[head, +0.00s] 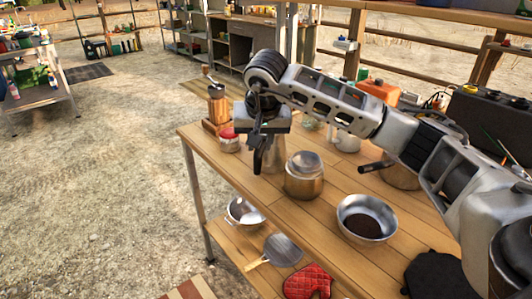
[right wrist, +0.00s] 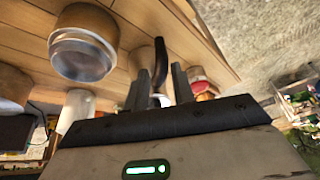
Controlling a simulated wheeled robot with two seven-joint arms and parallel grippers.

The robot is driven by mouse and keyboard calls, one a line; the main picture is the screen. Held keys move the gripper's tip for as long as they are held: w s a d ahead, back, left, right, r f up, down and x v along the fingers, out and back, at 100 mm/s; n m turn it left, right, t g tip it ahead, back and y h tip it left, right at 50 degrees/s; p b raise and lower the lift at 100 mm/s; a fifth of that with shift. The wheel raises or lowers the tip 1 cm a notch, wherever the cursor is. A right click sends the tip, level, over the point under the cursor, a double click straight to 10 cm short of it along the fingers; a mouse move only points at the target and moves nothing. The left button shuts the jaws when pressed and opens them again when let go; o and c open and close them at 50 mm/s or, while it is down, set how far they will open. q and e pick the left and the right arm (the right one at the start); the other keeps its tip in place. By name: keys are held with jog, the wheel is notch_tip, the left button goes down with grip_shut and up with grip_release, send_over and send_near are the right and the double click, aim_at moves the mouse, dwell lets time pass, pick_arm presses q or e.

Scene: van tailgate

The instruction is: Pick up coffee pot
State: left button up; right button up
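The coffee pot (head: 275,158) is a metallic, tapered pot standing on the wooden table, partly hidden behind my right gripper in the head view. In the right wrist view its pale body (right wrist: 146,62) and dark handle (right wrist: 161,75) show. My right gripper (head: 262,152) points down at the pot's handle side. In the right wrist view its two fingers (right wrist: 160,88) are apart, with the dark handle between them and gaps visible at both sides. My left gripper is not in view.
A lidded metal canister (head: 304,182) stands close to the right of the pot. A red-lidded jar (head: 229,143) and a wooden grinder (head: 217,105) stand to the left. A metal bowl (head: 366,218) and a pan (head: 402,174) are farther right on the table (head: 330,198).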

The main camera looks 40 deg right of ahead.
aim_at(258, 161)
jog(key=x, duration=1.1)
jog(key=shift+f, duration=0.2)
jog(key=shift+r, duration=0.1)
grip_shut()
